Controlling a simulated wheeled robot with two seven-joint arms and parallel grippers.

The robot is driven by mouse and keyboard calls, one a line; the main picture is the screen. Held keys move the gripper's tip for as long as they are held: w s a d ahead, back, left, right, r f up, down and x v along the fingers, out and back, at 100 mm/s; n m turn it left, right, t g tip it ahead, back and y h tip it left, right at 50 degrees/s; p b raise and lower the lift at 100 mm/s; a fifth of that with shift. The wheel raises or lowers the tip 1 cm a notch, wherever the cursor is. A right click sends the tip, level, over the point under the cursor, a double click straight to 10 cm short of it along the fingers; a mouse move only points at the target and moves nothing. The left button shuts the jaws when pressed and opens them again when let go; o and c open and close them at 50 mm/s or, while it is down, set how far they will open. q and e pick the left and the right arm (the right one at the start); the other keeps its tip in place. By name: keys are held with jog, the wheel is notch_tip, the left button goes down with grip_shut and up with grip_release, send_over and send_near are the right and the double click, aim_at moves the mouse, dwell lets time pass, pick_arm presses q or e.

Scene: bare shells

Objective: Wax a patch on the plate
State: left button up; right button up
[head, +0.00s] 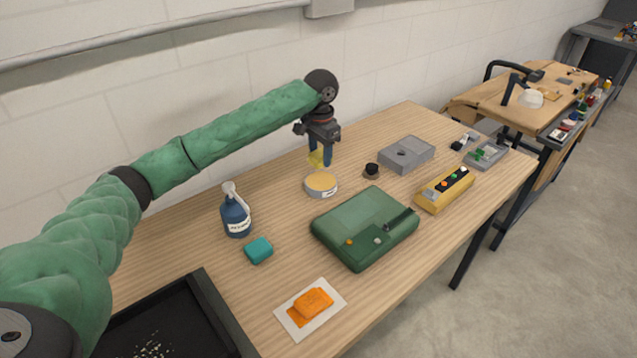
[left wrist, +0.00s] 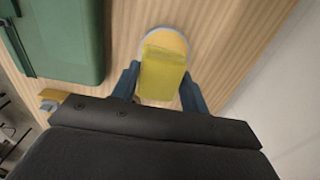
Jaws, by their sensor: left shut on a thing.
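My left gripper (head: 321,157) is shut on a yellow block (left wrist: 162,75), which also shows between the fingers in the head view (head: 315,159). The block is just above an open round tin (head: 321,183) with a yellow-orange filling and a pale label. In the left wrist view the block covers much of the tin (left wrist: 166,36). I cannot tell for certain whether they touch. A green, round-cornered slab (head: 364,226) with small knobs lies to the right of the tin and nearer me; no separate plate can be told apart. My right gripper is not in view.
A black knob (head: 371,170), a grey box (head: 406,154) and a yellow button box (head: 444,189) lie right. A black tray (head: 215,310) sits front left.

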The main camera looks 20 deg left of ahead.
aim_at(321, 181)
pick_arm(q)
jog(key=shift+f, duration=0.15)
dwell(0.4)
